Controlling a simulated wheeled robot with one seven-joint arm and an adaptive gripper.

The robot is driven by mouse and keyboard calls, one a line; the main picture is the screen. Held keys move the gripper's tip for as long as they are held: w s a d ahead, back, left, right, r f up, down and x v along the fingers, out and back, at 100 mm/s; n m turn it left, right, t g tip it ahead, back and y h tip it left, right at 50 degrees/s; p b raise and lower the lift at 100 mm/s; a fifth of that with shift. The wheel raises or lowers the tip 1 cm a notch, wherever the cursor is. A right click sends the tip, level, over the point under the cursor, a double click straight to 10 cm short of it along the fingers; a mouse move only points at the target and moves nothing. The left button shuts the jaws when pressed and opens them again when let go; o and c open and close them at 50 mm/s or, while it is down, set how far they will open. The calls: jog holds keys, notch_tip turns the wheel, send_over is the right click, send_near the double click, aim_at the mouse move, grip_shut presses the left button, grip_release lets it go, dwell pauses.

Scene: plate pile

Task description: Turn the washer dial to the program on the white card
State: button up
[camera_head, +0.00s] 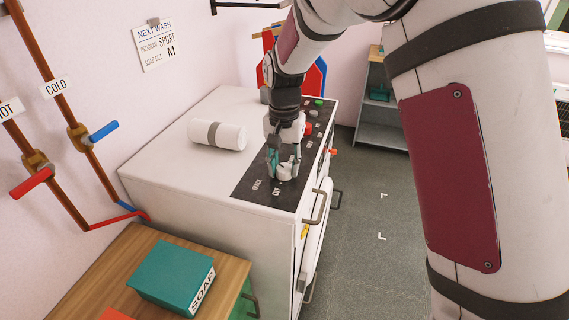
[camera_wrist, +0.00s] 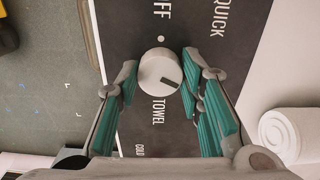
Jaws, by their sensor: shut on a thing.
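The white card (camera_head: 155,45) on the wall reads NEXT WASH, PROGRAM SPORT, SOAP SIZE M. The white washer (camera_head: 215,210) has a dark panel (camera_head: 262,192) on top. In the wrist view, the round white dial (camera_wrist: 159,72) sits between my gripper's teal fingers (camera_wrist: 160,68), which are shut on it. Its dark mark points down and right in that view, near the word TOWEL. OFF, QUICK and TOWEL show around it; SPORT is not visible on the panel. In the head view my gripper (camera_head: 283,170) reaches down onto the panel and largely hides the dial.
A rolled white towel (camera_head: 217,134) with a grey band lies on the washer top, left of my gripper. A red knob (camera_head: 308,129) and a green button (camera_head: 319,101) are farther along the panel. A teal SOAP box (camera_head: 172,272) is on the wooden counter in front.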

aim_at(284, 168)
jog(key=shift+m, duration=0.4)
jog(key=o, duration=1.1)
jog(key=shift+o, duration=0.2)
jog(key=shift+r, duration=0.15)
notch_tip(284, 168, up, 12)
